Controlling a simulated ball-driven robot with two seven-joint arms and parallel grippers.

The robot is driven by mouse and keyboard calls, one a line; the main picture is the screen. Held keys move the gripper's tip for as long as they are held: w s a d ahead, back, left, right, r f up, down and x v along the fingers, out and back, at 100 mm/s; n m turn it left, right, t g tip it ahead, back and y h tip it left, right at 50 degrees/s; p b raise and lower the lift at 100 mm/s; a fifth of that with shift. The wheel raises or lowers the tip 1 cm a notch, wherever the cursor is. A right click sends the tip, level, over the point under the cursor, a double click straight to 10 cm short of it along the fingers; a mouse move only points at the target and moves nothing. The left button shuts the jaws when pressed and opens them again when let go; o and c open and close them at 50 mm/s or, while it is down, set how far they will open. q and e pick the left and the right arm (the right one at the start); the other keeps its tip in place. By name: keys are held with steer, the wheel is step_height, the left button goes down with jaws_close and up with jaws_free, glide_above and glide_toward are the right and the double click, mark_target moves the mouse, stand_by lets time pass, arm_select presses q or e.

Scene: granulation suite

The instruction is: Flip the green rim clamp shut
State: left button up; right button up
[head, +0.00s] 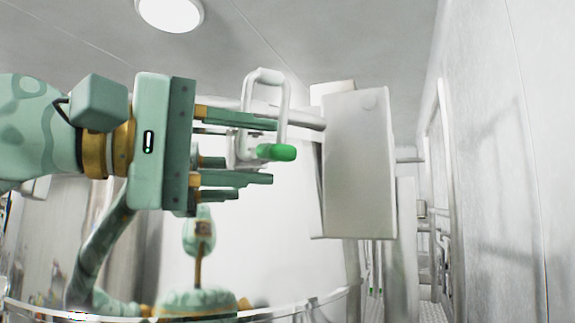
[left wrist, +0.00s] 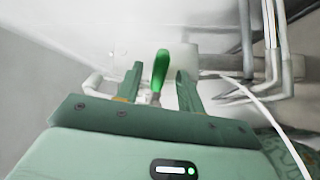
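The rim clamp shows in the head view as a white looped bail (head: 284,100) with a green handle (head: 277,152) pointing right. My left gripper (head: 268,150) comes in from the left with its fingers above and below the green handle. The fingers are apart, with a gap to the handle on both sides. In the left wrist view the green handle (left wrist: 160,70) stands between the two open fingers (left wrist: 160,78). Part of the clamp's base is hidden behind my fingers. My right gripper is not in view.
A pale box-shaped housing (head: 358,165) stands just right of the clamp, with a horizontal bar running to it. A shiny curved rim (head: 325,299) crosses the bottom, with my reflection above it. A wall (head: 500,150) is at the right. Pipes (left wrist: 270,50) show in the left wrist view.

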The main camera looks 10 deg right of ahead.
arm_select(q)
steer(key=b+v, duration=0.2)
steer(key=v, duration=0.9)
steer(key=shift+a, duration=0.15)
steer(key=shift+f, duration=0.1)
steer(key=shift+c, duration=0.4)
